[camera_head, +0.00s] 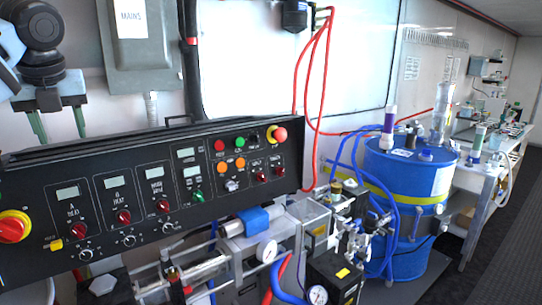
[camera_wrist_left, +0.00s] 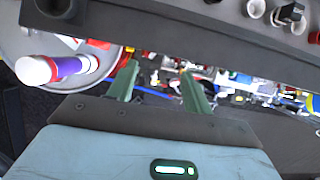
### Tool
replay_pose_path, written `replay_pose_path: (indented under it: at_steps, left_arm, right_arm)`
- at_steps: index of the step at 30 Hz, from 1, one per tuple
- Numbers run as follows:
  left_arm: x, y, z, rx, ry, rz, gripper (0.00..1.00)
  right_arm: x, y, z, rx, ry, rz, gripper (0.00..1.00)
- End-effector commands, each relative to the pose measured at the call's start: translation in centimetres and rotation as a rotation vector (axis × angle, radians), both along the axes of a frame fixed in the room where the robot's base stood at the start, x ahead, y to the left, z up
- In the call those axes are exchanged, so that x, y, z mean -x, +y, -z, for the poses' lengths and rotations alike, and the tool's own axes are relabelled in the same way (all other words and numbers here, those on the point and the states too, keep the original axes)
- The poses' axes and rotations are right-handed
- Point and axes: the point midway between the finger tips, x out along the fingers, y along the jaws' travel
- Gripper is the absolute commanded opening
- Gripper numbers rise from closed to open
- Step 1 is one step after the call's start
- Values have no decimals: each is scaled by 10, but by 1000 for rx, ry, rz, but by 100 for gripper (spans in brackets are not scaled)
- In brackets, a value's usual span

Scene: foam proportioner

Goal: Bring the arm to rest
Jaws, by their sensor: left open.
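My left arm comes in at the upper left of the head view. Its gripper (camera_head: 58,128) points down with two green fingers apart and nothing between them. It hangs just above the top left part of the black control panel (camera_head: 130,222), in front of the wall; I cannot tell the exact gap. In the left wrist view the same open gripper (camera_wrist_left: 160,80) shows two green fingers, with the dark panel edge crossing beyond them. My right gripper is in neither view.
A grey MAINS box (camera_head: 140,50) is on the wall right of my left gripper. A red-and-yellow switch (camera_head: 12,227) is at the panel's left end. Pumps, gauges and hoses crowd below. Floor at far right is clear.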

Motion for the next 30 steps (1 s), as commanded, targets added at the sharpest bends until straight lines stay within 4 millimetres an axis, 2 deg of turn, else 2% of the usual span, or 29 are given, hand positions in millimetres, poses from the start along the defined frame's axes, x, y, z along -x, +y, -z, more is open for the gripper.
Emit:
replay_pose_path:
  at_steps: [2, 3, 11, 14, 18, 22, 26, 30]
  left_arm:
    - [0, 0, 0, 0, 0, 0, 50]
    - [-6, -7, 13, -8, 10, -1, 50]
    - [-30, -48, 76, -29, 23, -22, 50]
    - [-37, -69, 108, -31, 26, -30, 50]
    - [-43, -105, 165, -15, 25, -46, 50]
    - [-41, -140, 219, 20, 18, -71, 50]
    - [-31, -174, 271, 79, 11, -103, 50]
    - [-12, -209, 321, 157, 6, -156, 50]
  right_arm:
    - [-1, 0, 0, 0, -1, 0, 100]
    - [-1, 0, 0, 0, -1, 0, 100]
    - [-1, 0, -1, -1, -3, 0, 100]
    - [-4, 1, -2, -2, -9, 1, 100]
    - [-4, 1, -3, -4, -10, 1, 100]
    - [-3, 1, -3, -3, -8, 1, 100]
    - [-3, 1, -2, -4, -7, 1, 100]
    - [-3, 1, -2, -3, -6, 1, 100]
